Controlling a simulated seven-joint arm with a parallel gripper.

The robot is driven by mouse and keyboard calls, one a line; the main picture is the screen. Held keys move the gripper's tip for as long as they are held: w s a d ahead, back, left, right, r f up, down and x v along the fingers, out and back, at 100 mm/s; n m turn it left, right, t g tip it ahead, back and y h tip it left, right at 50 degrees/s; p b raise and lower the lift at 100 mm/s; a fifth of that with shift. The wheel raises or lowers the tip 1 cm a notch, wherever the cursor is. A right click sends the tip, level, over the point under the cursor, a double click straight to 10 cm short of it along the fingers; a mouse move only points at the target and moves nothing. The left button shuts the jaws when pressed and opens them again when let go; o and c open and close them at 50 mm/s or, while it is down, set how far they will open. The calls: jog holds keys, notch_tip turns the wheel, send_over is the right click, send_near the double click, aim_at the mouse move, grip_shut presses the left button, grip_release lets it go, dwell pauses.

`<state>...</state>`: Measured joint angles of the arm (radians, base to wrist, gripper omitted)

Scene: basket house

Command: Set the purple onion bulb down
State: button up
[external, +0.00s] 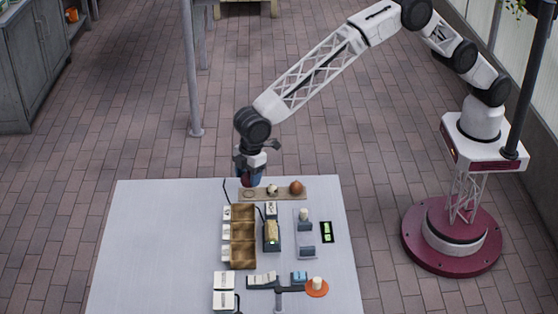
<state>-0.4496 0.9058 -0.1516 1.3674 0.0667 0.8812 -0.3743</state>
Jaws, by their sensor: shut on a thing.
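My gripper (250,176) points down over the back left end of a brown board (282,197) on the table. It is shut on the purple onion bulb (248,182), of which only a small dark reddish part shows below the fingers. A small whitish bulb (272,189) and a round orange-brown bulb (296,187) sit on the board to the right. I cannot tell whether the purple bulb touches the board.
A brown basket with compartments (242,256) stands in front of the board, with white labels on its left. A dark device (271,236), a grey rack (305,252), a black display (327,232) and an orange disc (317,289) stand nearby. The table's left side is clear.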

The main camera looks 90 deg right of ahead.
jog(key=shift+f, duration=1.7)
jog(key=shift+f, duration=0.15)
jog(key=o, duration=0.9)
jog(key=shift+o, duration=0.2)
jog(key=shift+s+d+r, duration=0.2)
jog(key=shift+r, duration=1.8)
jog(key=shift+s+d+r, duration=0.2)
jog(key=shift+d+r, duration=0.05)
jog(key=shift+r, duration=1.8)
jog(key=shift+s+d+r, duration=0.2)
jog(key=shift+r, duration=1.8)
